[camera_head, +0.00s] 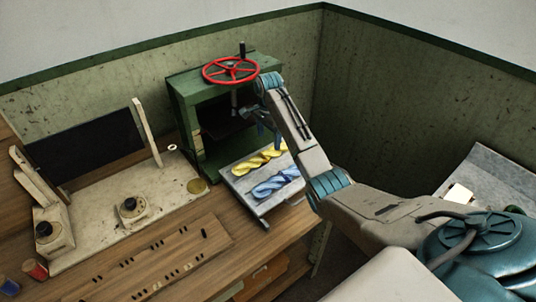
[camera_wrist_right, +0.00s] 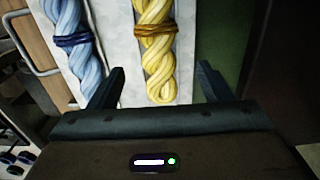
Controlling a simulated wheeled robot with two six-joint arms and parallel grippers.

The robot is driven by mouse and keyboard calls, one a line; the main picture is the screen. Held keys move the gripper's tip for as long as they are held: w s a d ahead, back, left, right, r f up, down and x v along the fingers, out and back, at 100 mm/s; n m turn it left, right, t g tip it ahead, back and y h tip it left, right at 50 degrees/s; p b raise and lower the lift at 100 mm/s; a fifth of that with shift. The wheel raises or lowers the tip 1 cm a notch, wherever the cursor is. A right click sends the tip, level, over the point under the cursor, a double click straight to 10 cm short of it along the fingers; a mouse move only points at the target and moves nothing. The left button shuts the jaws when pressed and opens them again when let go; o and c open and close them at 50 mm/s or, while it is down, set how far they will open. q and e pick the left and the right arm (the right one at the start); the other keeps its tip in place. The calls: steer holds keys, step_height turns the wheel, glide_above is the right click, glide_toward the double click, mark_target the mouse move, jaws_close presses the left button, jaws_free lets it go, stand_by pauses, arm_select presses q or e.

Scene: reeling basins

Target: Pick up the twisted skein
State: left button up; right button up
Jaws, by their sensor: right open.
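Two twisted skeins lie side by side on a pale tray (camera_head: 245,188) in front of the green press. The yellow skein (camera_head: 259,160) is nearer the press and the blue skein (camera_head: 275,183) is nearer the table's front edge. My right gripper (camera_head: 262,128) is above the tray by the yellow skein. In the right wrist view the open fingers of my right gripper (camera_wrist_right: 160,84) stand on either side of the yellow skein's end (camera_wrist_right: 159,75), with a brown tie around the skein. The blue skein (camera_wrist_right: 78,45) lies to the left, outside the fingers. My left gripper is not in view.
The green press (camera_head: 190,125) with a red handwheel (camera_head: 230,70) stands behind the tray. A cream machine base (camera_head: 110,215) with a dark panel is at left. A slotted wooden strip (camera_head: 160,262) lies in front. A grey surface (camera_head: 490,185) is at right.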

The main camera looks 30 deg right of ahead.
mark_target(270, 151)
steer(key=shift+f, duration=0.6)
steer(key=f+p, duration=0.1)
steer(key=f, duration=0.1)
steer(key=f+p, duration=0.1)
steer(key=f, duration=0.1)
steer(key=shift+s+d+f+p, duration=0.1)
steer(key=shift+s+f+p, duration=0.1)
steer(key=shift+p, duration=0.1)
steer(key=shift+f, duration=0.2)
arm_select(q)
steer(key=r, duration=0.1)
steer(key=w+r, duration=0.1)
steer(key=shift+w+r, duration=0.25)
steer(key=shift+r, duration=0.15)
arm_select(e)
steer(key=c, duration=1.1)
steer(key=shift+r, duration=0.1)
